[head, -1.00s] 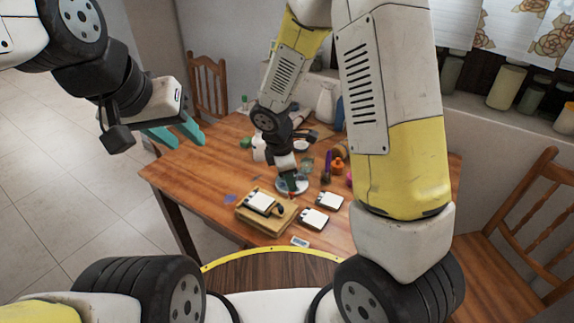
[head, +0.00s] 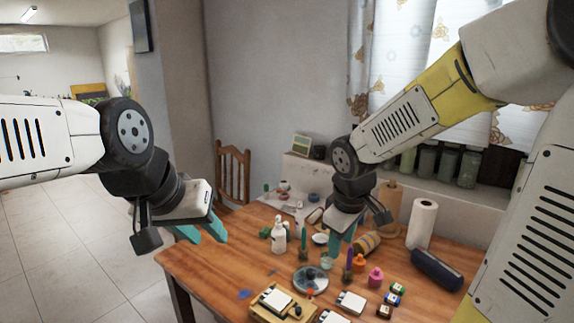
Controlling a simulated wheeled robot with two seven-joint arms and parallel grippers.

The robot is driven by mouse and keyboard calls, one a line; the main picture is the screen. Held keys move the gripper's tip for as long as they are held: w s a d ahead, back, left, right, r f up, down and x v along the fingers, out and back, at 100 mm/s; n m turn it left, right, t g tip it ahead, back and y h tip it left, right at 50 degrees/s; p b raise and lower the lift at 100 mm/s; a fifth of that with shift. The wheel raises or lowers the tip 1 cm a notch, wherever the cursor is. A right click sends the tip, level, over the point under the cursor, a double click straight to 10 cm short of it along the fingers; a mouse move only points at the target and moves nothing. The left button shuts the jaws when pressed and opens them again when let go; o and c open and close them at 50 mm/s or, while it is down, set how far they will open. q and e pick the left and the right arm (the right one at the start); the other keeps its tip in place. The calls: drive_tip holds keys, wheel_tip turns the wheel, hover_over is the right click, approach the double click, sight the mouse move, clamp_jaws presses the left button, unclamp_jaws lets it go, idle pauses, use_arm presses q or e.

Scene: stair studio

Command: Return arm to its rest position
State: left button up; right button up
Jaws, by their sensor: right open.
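My right gripper (head: 341,240) hangs over the far part of the wooden table (head: 205,265), its teal fingers pointing down and apart. Nothing shows between them. A white bottle (head: 279,236) stands to its left.
The table holds a grey round dish (head: 310,279), a wooden board (head: 265,310) with a white item, a pink bottle (head: 376,277), a dark roll (head: 437,269) and a paper towel roll (head: 421,224). A chair (head: 233,172) stands behind. The table's left front is bare.

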drive_tip(key=s+d+r+m+t+y, duration=0.1)
drive_tip(key=s+r+m+t+y, duration=0.1)
drive_tip(key=s+r+m, duration=0.6)
drive_tip(key=s+r, duration=0.2)
drive_tip(key=s, duration=0.1)
drive_tip(key=shift+s+d+m+t, duration=0.15)
drive_tip(key=shift+d+m+t, duration=0.15)
drive_tip(key=shift+d+m, duration=0.1)
idle(1.3)
